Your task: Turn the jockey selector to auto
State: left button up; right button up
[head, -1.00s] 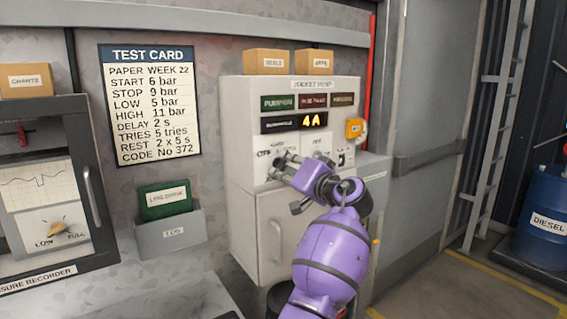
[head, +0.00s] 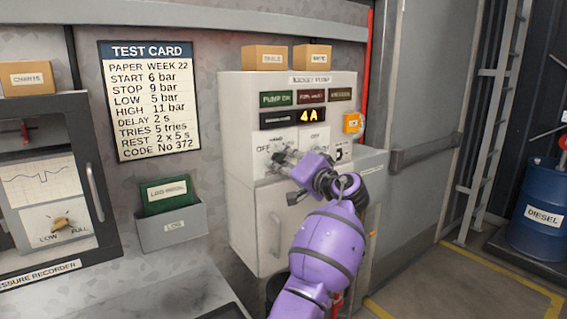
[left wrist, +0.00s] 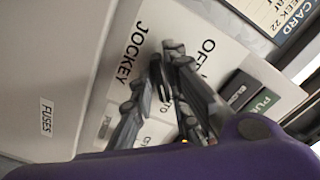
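My right gripper is out of view.
The white jockey pump cabinet (head: 238,105) carries status lamps and a display (head: 309,116) reading 4A. A yellow box (head: 352,123) is on its right side. Two cardboard boxes (head: 264,58) stand on top. A green log book (head: 166,195) sits in a grey holder (head: 173,230) at left.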

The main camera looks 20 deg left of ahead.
pick_arm(q)
jog(key=shift+o, duration=0.9)
jog(key=v, duration=1.2)
